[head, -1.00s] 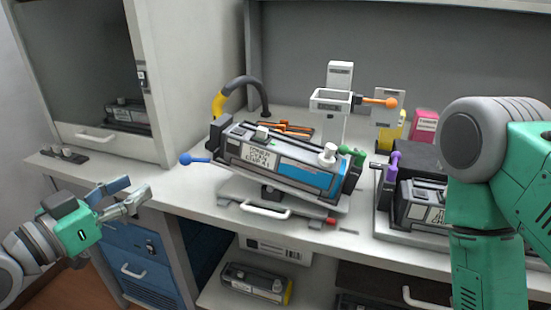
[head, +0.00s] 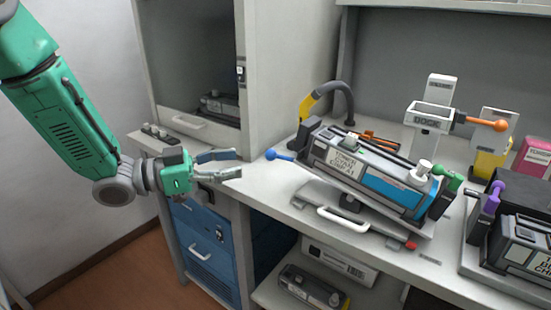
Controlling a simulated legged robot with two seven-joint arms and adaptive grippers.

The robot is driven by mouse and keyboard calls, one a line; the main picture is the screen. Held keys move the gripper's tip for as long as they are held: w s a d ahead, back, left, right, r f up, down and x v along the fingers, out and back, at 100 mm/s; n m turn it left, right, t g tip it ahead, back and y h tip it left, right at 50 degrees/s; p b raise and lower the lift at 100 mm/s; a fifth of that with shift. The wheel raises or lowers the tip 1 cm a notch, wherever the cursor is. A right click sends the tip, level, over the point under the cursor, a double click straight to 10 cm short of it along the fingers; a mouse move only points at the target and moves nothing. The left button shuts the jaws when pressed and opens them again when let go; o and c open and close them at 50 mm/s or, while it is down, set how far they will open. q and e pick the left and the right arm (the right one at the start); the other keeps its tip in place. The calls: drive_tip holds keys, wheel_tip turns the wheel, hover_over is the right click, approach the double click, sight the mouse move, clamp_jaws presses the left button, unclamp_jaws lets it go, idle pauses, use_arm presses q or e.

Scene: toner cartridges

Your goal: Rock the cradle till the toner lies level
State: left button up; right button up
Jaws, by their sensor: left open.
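The toner cartridge (head: 345,158) sits on the cradle (head: 330,192) on the bench, with a white label and a blue side window (head: 395,190). It slopes down to the right in the head view. A lever with a blue ball (head: 271,154) sticks out at its left end, and a green knob (head: 452,181) is at its right end. My left gripper (head: 238,163) is open and empty, just left of the blue ball and apart from it. Its fingers point right, towards the ball. My right gripper is not in view.
A dock stand with an orange knob (head: 501,125) is behind the cartridge. Another cartridge in a tray with a purple knob (head: 491,197) is at right. A cabinet (head: 190,70) rises behind my left gripper. A yellow-ended cartridge (head: 312,287) lies on the lower shelf.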

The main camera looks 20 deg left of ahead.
sight(276, 157)
use_arm(q)
drive_tip(key=b+x, duration=0.1)
drive_tip(key=x, duration=0.8)
drive_tip(key=shift+w+d, duration=0.15)
drive_tip(key=shift+d, duration=0.2)
clamp_jaws()
